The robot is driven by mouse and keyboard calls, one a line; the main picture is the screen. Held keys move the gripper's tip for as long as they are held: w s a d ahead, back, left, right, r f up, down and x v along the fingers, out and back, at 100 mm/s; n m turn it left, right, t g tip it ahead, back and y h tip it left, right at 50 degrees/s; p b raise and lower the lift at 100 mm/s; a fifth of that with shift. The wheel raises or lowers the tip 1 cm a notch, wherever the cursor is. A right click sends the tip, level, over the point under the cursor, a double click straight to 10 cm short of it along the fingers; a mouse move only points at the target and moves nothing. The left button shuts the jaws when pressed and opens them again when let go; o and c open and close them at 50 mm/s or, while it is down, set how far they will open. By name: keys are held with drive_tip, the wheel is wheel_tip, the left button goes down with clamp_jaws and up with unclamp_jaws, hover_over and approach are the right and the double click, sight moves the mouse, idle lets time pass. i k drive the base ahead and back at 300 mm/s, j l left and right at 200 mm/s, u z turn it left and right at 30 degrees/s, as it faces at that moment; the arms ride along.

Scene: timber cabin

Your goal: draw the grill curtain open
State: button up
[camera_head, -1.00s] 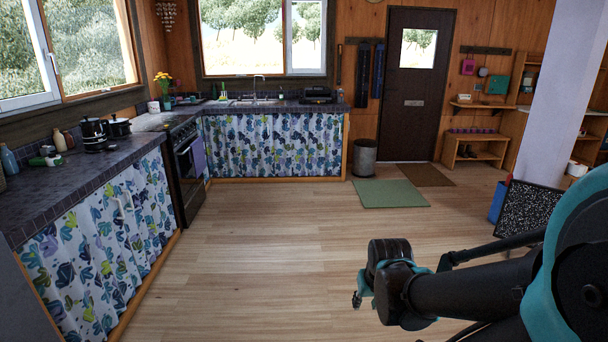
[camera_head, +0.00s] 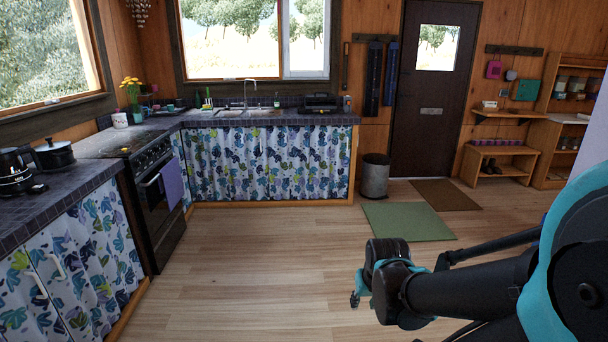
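A patterned curtain (camera_head: 265,165) in white, blue and green hangs under the back counter and looks drawn shut across its width. A black grill-like appliance (camera_head: 322,103) sits on the counter above the curtain's right part. Another curtain (camera_head: 85,255) of the same pattern hangs under the left counter, with pale upright handles (camera_head: 57,266) on it. My gripper (camera_head: 358,290) is at the lower middle right, over open floor and well short of the back curtain. Its fingers are mostly hidden by my arm, so their opening does not show.
A black oven (camera_head: 160,200) with a purple towel stands in the left corner. A metal bin (camera_head: 375,177) stands just right of the back curtain. A green mat (camera_head: 408,221) and a brown mat (camera_head: 445,194) lie before the door. The wooden floor (camera_head: 250,270) ahead is clear.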

sight(341, 137)
drive_tip(key=i, duration=2.1)
drive_tip(key=i+j, duration=0.1)
drive_tip(key=i, duration=2)
drive_tip(key=l+z, duration=0.05)
drive_tip(key=l, duration=0.05)
